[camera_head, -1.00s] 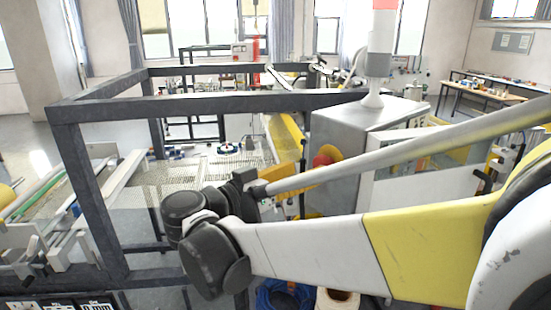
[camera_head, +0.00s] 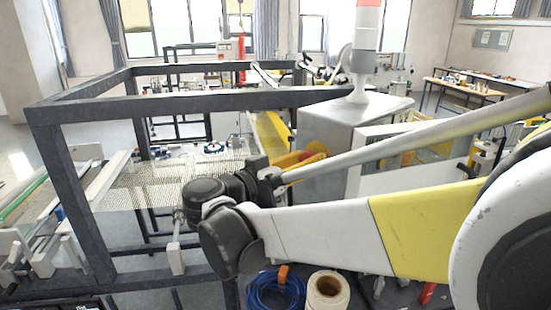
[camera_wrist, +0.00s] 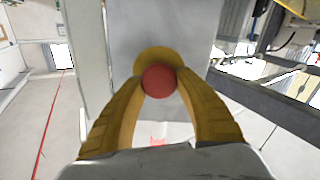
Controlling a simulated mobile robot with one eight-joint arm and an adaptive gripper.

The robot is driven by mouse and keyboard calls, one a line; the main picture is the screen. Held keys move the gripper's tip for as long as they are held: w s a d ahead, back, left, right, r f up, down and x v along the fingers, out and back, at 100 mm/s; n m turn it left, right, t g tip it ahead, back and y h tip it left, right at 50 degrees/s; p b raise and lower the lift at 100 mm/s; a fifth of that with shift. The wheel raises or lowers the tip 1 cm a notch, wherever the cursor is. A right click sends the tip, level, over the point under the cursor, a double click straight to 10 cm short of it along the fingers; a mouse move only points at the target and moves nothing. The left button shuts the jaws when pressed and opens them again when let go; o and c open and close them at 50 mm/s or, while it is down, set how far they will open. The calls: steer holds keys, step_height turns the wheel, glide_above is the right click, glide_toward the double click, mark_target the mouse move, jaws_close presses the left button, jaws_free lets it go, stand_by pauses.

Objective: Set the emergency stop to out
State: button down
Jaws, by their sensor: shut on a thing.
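The emergency stop (camera_wrist: 160,81) is a round red button on a yellow base (camera_wrist: 156,60), mounted on a grey metal cabinet. In the wrist view my gripper (camera_wrist: 160,84) has its two yellow fingers around the red button, with a fingertip at each side of it. In the head view the red button (camera_head: 314,152) shows above my arm link, and my yellow gripper (camera_head: 288,160) reaches it. My arm hides part of the gripper and of the button's base. The frames do not show whether the button is pushed in or out.
The grey cabinet (camera_head: 325,130) carries a red and white signal column (camera_head: 366,50). A dark metal frame (camera_head: 215,103) stands to the left, around a mesh sheet (camera_head: 150,183). A blue cable coil (camera_head: 275,290) and a tape roll (camera_head: 327,288) lie below my arm.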

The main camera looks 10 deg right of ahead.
steer(key=shift+s+a, duration=0.2)
steer(key=shift+a, duration=0.25)
steer(key=c, duration=0.8)
jaws_free()
steer(key=shift+s+a, duration=0.1)
steer(key=v, duration=1.2)
